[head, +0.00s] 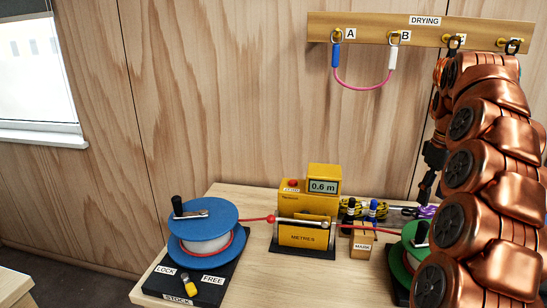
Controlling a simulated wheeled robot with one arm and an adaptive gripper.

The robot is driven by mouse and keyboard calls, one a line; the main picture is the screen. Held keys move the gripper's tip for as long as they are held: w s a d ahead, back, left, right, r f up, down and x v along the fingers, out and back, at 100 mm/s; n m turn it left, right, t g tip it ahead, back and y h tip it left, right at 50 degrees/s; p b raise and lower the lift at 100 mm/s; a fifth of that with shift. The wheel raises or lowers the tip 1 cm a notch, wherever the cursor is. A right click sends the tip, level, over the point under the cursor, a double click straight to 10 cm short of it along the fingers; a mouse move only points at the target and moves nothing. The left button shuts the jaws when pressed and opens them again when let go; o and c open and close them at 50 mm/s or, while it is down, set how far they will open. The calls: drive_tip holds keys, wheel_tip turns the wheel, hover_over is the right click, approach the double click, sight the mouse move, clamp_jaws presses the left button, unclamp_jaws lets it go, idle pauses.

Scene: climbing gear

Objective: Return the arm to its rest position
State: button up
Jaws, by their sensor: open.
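My copper-coloured arm rises along the right side and covers much of that area. My gripper (425,188) shows as a dark shape at the arm's left edge, partly hidden behind the arm links. It points down above the right part of the bench, open, with nothing seen in it.
On the bench (335,280) stand a blue reel (203,222), a yellow metre counter (306,225) reading 0.6 m, and a green reel (412,245) partly behind my arm. A red rope (258,219) runs through the counter. A pink sling (362,86) hangs from hooks A and B on the drying rail (375,28).

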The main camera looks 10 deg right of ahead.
drive_tip(key=s+a+f, duration=0.2)
drive_tip(key=s+a, duration=0.3)
drive_tip(key=a, duration=0.5)
drive_tip(key=s+a+f, duration=0.2)
drive_tip(key=s+a, duration=0.3)
drive_tip(key=a, duration=0.5)
drive_tip(key=s+a+f+m, duration=0.1)
drive_tip(key=s+a+f, duration=0.1)
drive_tip(key=s+f, duration=0.2)
drive_tip(key=s+a+f+m+g, duration=0.1)
drive_tip(key=s+a+f, duration=0.2)
drive_tip(key=s, duration=0.7)
drive_tip(key=s+a+f+m, duration=0.1)
drive_tip(key=s+a+f, duration=0.1)
drive_tip(key=s+f, duration=0.3)
drive_tip(key=shift+s+a+g, duration=0.4)
drive_tip(key=shift+s, duration=0.55)
